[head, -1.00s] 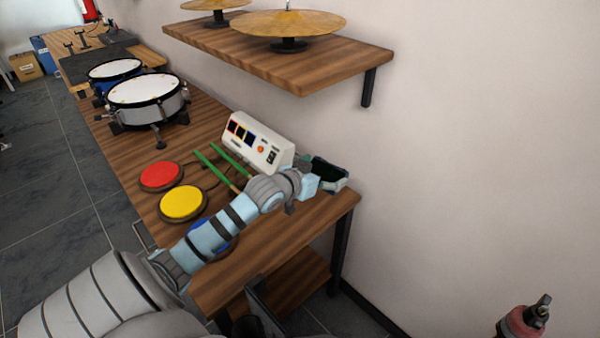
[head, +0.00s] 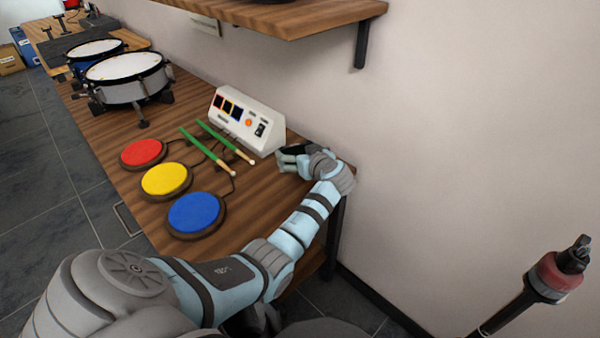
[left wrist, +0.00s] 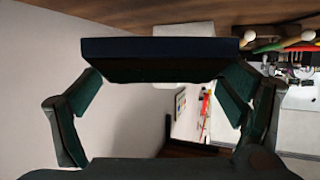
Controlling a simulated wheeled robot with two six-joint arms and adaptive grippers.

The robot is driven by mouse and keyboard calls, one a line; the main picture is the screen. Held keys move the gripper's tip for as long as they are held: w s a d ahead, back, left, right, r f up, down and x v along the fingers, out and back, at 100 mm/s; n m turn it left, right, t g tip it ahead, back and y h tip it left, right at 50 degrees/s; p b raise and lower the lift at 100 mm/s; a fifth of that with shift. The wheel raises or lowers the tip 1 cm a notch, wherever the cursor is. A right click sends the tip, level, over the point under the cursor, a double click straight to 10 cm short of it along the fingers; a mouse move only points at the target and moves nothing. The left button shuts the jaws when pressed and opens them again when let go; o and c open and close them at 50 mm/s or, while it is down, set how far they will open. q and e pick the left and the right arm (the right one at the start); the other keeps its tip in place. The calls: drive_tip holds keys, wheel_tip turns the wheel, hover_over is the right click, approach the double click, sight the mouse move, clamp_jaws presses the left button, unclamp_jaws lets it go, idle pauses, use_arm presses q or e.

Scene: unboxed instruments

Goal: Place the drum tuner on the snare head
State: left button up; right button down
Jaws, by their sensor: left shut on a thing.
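A dark, flat box-shaped thing, which I take to be the drum tuner (head: 296,149), is between the fingers of my left gripper (head: 286,157) at the near right end of the table. In the left wrist view this dark block (left wrist: 160,62) spans the gap between the two green-padded fingers. Its face and any display are not visible. The snare drum, silver with a white snare head (head: 125,66), stands at the far left of the table, well away from the gripper. The head looks bare apart from small marks.
Red (head: 143,153), yellow (head: 166,179) and blue (head: 196,213) pads lie along the table's front. Green drumsticks (head: 207,150) and a white console (head: 246,118) lie between gripper and snare. A blue drum (head: 94,50) stands behind the snare. A shelf (head: 290,22) overhangs the back.

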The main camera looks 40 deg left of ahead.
use_arm(q)
wheel_tip(320, 180, down, 5)
drive_tip(key=shift+b, duration=0.85)
drive_tip(key=shift+r, duration=0.1)
drive_tip(key=o, duration=0.9)
drive_tip(key=shift+c, duration=0.2)
drive_tip(key=shift+o, duration=0.7)
use_arm(e)
drive_tip(key=shift+w+d+f, duration=0.4)
drive_tip(key=shift+d+f, duration=0.25)
drive_tip(key=shift+f, duration=0.15)
use_arm(q)
drive_tip(key=shift+s, duration=0.1)
